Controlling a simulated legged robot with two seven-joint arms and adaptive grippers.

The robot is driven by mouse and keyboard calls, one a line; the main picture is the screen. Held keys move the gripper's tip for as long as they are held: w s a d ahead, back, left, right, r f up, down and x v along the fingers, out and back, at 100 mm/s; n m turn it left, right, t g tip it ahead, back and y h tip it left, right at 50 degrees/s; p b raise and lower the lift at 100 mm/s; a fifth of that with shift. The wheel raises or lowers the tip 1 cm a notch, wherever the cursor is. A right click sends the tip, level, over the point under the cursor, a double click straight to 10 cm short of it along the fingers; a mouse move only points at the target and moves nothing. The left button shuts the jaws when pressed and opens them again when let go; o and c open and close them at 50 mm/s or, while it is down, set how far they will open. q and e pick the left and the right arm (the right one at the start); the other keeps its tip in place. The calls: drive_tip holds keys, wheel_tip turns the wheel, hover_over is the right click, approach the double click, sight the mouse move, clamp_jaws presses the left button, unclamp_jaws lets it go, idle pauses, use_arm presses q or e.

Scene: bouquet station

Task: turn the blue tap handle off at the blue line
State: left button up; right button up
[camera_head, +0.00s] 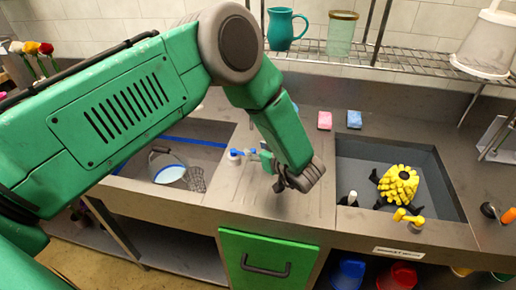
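A blue tap handle (237,153) with a pale tip shows between the two sinks, near the right edge of the left sink. A blue line (196,142) runs along the back of the left sink. My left gripper (283,184) is dark and points down over the steel counter, to the right of the blue handle and apart from it. Its fingers are small and partly hidden by its own wrist, so I cannot tell whether they are open or shut. My forearm may hide part of the tap. My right gripper is not in view.
The left sink holds a bucket (166,167) and a wire basket (195,180). The right sink (346,170) holds a yellow knobbly object (398,184). Pink (324,120) and blue (354,119) sponges lie behind. A wire shelf (420,62) crosses the back wall.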

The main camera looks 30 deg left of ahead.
use_arm(q)
drive_tip(key=shift+a, duration=0.5)
drive_tip(key=shift+s+a, duration=0.1)
drive_tip(key=shift+s, duration=0.1)
drive_tip(key=v, duration=1.1)
drive_tip(key=shift+d, duration=0.35)
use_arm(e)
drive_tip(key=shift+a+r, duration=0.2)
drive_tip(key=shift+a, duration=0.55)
